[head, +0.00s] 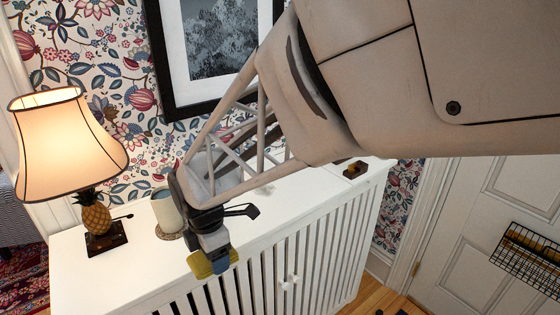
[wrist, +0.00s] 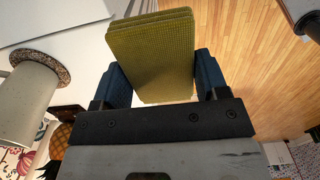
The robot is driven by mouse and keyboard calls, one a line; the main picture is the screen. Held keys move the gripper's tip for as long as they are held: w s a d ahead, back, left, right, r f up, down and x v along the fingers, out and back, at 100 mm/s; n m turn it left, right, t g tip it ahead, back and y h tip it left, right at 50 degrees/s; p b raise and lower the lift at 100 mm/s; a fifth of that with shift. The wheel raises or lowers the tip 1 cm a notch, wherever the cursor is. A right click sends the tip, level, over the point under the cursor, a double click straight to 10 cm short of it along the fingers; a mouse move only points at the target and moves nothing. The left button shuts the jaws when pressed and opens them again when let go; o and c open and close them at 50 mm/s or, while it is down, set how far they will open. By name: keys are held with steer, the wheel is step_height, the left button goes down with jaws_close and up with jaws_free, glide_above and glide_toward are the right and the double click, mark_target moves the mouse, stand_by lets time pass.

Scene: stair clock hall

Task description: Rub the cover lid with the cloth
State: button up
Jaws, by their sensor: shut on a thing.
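The white cover lid (head: 95,275) is the flat top of a slatted cabinet-like cover along the wall. My gripper (head: 214,258) is at the lid's front edge in the head view. It is shut on a folded, yellow-green cloth (head: 202,264). In the wrist view the cloth (wrist: 152,55) sits between the blue fingers of my gripper (wrist: 161,82), its layers showing at the top edge. The lid (wrist: 60,25) lies to the left there, with floor to the right. I cannot tell whether the cloth touches the lid.
A lit lamp (head: 68,140) with a pineapple base stands at the left of the lid. A pale cup (head: 166,212) on a round coaster stands close behind my gripper. A small brown object (head: 355,169) lies at the right end. A wire basket (head: 525,258) hangs on the door.

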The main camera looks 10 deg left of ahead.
steer(key=w+d+r, duration=0.1)
steer(key=w+r, duration=0.1)
steer(key=w, duration=3.1)
steer(key=shift+d, duration=0.4)
steer(key=shift+f, duration=0.15)
